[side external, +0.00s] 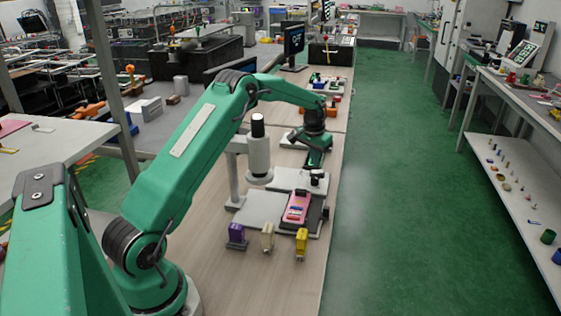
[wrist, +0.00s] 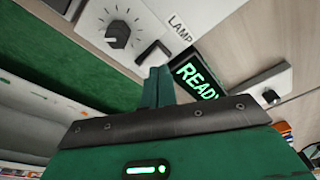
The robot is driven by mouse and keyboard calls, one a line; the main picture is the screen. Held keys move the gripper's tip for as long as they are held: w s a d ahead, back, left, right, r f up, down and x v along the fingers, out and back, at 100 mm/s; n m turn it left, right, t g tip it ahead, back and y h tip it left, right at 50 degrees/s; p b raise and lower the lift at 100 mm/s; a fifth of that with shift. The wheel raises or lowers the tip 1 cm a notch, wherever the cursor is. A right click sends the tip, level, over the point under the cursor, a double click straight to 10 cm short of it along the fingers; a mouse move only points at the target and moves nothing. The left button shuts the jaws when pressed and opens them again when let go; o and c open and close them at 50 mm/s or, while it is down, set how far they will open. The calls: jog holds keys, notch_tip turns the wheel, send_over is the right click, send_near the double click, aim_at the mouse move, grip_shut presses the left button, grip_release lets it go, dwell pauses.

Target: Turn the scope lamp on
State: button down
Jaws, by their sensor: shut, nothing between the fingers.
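The wrist view shows a white panel with a black lever (wrist: 153,52) beside a "LAMP" label (wrist: 180,28). A dark display (wrist: 197,76) with green "READY" letters is next to it. My gripper (wrist: 158,74) is shut, with its green fingertips close to the lever's lower end. I cannot tell whether they touch it. In the side external view my gripper (side external: 317,163) points down over the far end of the scope's base. The scope (side external: 258,160) is a white upright cylinder with a black top. The lever cannot be made out there.
A black dial knob (wrist: 117,34) sits left of the lever. Another white fixture (wrist: 262,84) with a black knob is at the right. A pink device (side external: 297,206) lies on the base. Purple (side external: 236,235), cream (side external: 267,236) and yellow (side external: 301,243) pieces stand in front.

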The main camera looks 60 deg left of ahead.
aim_at(314, 171)
notch_tip(314, 171, up, 5)
jog(key=shift+f, duration=0.1)
dwell(0.7)
dwell(0.4)
jog(key=s+d+r+m+t, duration=0.1)
jog(key=s+d+r+t, duration=0.1)
jog(key=s+d+r, duration=1.4)
jog(key=s+d+f+m+t, duration=0.1)
jog(key=s+d, duration=0.3)
jog(key=s, duration=0.5)
jog(key=s+d+f+m+t, duration=0.1)
jog(key=s+d, duration=0.3)
jog(key=s, duration=0.6)
jog(key=shift+s+d+h, duration=0.2)
jog(key=shift+d+h, duration=0.15)
jog(key=shift+h, duration=0.05)
